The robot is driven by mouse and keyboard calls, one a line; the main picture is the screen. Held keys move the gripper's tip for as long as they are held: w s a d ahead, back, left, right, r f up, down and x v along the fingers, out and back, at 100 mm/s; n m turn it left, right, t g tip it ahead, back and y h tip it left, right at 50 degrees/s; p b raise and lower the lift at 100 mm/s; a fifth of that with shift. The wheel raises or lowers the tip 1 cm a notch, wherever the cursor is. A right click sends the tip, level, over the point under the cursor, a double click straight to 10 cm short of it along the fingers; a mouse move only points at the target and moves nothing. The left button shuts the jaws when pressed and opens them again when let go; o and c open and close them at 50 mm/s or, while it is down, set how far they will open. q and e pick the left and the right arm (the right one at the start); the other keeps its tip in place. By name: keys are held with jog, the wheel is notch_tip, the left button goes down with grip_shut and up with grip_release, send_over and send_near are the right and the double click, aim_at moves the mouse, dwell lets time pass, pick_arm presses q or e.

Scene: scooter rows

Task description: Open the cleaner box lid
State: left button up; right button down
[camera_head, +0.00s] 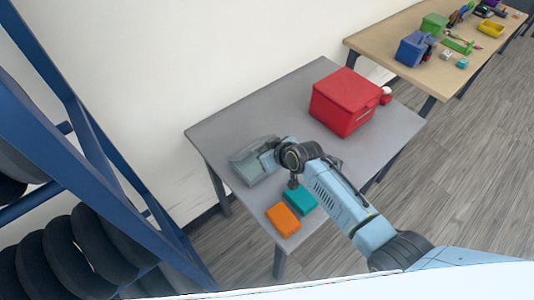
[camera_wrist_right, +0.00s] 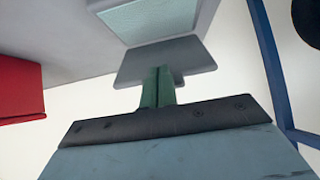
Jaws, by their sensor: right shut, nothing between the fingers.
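A grey box (camera_head: 246,172), which seems to be the cleaner box, stands near the left end of the grey table. My right gripper (camera_head: 268,160) is at its right side and covers part of it. In the right wrist view the shut, empty green fingers (camera_wrist_right: 158,86) point at a grey panel (camera_wrist_right: 190,58) of the box, and their tips overlap it. Above the panel is a pale teal surface with a grey rim (camera_wrist_right: 205,15). I cannot tell whether the fingers touch the panel or how far the lid stands open. My left gripper is out of view.
A red box (camera_head: 340,105) stands at the back right of the grey table (camera_head: 215,130). Teal (camera_head: 300,199) and orange (camera_head: 283,220) blocks lie at its front edge. A blue rack with tyres (camera_head: 100,240) is at left. A wooden table (camera_head: 380,42) with tools is farther back.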

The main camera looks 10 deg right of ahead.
aim_at(259, 146)
dwell(0.4)
jog(key=shift+w+a+r, duration=0.4)
jog(key=shift+w+r, duration=0.2)
jog(key=shift+w+a+r, duration=0.4)
jog(key=shift+w+r, duration=0.15)
jog(key=shift+w, duration=0.05)
jog(key=shift+w+a+r+b, duration=0.25)
jog(key=shift+w+a+r, duration=0.2)
jog(key=shift+w, duration=0.25)
jog(key=shift+w+a+r+b, duration=0.2)
jog(key=shift+w+a+r, duration=0.15)
jog(key=shift+w+a, duration=0.25)
jog(key=shift+w+d, duration=0.1)
jog(key=shift+w+a+r+b, duration=0.1)
jog(key=shift+w+a+b, duration=0.2)
jog(key=shift+w, duration=0.1)
